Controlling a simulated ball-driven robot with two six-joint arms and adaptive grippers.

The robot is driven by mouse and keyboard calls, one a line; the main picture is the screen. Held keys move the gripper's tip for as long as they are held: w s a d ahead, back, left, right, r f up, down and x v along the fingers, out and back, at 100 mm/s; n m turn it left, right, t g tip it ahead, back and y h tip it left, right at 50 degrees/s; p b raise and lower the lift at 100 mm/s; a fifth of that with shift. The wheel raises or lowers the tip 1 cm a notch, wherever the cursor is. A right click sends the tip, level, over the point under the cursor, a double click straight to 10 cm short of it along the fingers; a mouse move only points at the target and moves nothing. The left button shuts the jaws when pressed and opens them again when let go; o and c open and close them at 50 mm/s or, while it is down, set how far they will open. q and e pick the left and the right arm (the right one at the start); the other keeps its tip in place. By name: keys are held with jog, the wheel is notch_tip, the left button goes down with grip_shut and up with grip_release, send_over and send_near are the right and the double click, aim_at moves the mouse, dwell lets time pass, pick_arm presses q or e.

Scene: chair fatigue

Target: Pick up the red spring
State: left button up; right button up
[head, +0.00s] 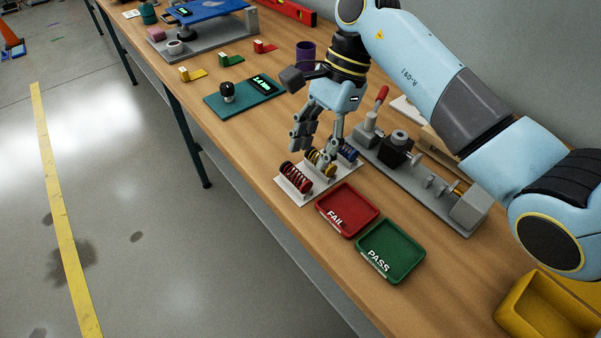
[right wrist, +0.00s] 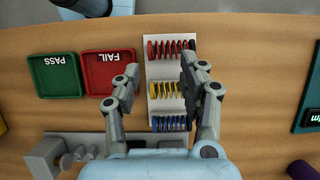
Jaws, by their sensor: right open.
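The red spring (head: 296,178) lies at the near left end of a white tray (head: 286,188), in front of a yellow spring (head: 321,160) and a blue spring (head: 348,148). In the right wrist view the red spring (right wrist: 170,49) is at the far end of the tray, past the fingertips. My right gripper (head: 316,150) is open and empty, pointing down above the tray. In the right wrist view its fingers (right wrist: 158,82) straddle the tray near the yellow spring (right wrist: 165,88), with the blue spring (right wrist: 170,124) closer to the palm. My left gripper is not in view.
A red FAIL tray (head: 350,205) and a green PASS tray (head: 393,257) lie next to the spring tray. A grey test rig (head: 420,190) with a red-handled lever stands behind. A purple cup (head: 305,55) and a teal scale (head: 240,100) are further along the bench.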

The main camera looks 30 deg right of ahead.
aim_at(301, 176)
jog(key=p+x, duration=0.2)
jog(key=x, duration=0.3)
jog(key=shift+w+a, duration=0.15)
jog(key=shift+a, duration=0.05)
jog(key=shift+a+f, duration=0.1)
jog(key=shift+f, duration=0.2)
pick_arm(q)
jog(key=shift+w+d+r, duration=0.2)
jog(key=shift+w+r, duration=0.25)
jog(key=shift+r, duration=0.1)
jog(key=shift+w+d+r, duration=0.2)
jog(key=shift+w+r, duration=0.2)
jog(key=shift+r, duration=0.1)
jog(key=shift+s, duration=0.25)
pick_arm(e)
jog(key=c, duration=0.7)
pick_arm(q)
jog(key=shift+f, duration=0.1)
pick_arm(e)
jog(key=shift+o, duration=0.2)
jog(key=shift+r, duration=0.15)
